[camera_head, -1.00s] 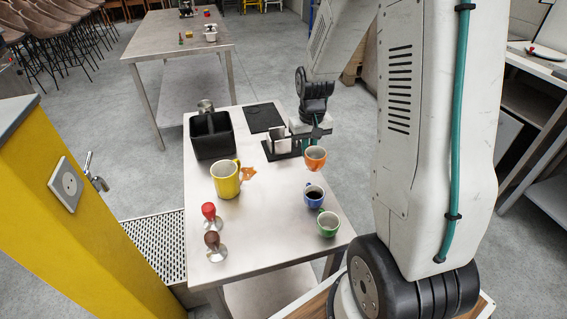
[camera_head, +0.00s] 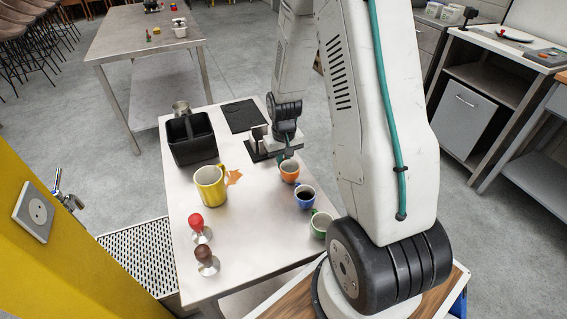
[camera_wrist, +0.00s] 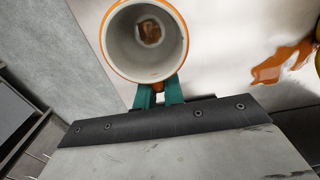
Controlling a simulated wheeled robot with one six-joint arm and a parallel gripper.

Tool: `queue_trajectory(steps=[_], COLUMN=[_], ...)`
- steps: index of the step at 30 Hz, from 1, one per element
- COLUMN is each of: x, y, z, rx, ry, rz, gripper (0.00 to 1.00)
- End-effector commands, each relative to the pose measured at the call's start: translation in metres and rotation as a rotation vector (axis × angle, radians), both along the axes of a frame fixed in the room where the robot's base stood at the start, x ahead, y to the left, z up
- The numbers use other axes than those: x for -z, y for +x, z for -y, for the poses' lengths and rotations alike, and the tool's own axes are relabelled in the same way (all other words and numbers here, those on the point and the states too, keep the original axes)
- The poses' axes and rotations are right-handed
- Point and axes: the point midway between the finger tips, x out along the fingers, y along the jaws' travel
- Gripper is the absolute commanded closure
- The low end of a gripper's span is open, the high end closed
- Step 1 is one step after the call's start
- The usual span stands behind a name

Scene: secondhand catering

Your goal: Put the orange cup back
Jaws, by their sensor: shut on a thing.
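The orange cup (camera_head: 289,174) is the farthest of the three small cups at the right side of the steel table. My gripper (camera_head: 286,155) is just behind it. In the wrist view, its teal fingers (camera_wrist: 159,95) are shut on the handle of the orange cup (camera_wrist: 181,62). The cup is upright, with a pale inside and a brown patch at the bottom. I cannot tell whether its base touches the table.
The blue cup (camera_head: 304,198) with dark liquid and the green cup (camera_head: 320,226) stand nearer. A yellow mug (camera_head: 209,187) stands left, beside an orange spill (camera_head: 234,177). Two tampers (camera_head: 201,228) (camera_head: 207,262), a black bin (camera_head: 191,142) and a black mat (camera_head: 243,116) are on the table.

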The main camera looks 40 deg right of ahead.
Motion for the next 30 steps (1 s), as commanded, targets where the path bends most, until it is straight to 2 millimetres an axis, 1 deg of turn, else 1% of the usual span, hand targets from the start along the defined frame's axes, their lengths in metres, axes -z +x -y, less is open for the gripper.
queue_trajectory(steps=[1, 2, 8, 12, 13, 14, 15, 22, 25, 28, 30], x=[0.006, 0.006, 0.006, 0.009, 0.009, 0.009, 0.009, 0.008, 0.005, -0.006, -0.018], y=[0.000, 0.000, 0.000, 0.000, 0.000, 0.000, 0.000, 0.000, 0.000, 0.001, 0.001], z=[0.000, 0.000, 0.000, 0.000, 0.000, 0.000, 0.000, 0.000, 0.000, 0.000, 0.001], rx=[0.000, 0.000, 0.000, 0.000, 0.000, 0.000, 0.000, 0.000, 0.000, 0.000, 0.000], ry=[0.001, 0.000, -0.001, 0.000, -0.001, -0.001, -0.001, 0.000, -0.001, -0.001, -0.001], rz=[-0.002, 0.000, 0.002, 0.001, 0.002, 0.002, 0.002, 0.001, 0.002, 0.004, 0.005], gripper=[1.00, 1.00, 1.00, 1.00, 0.82, 0.73, 0.68, 0.68, 0.68, 0.68, 0.68])
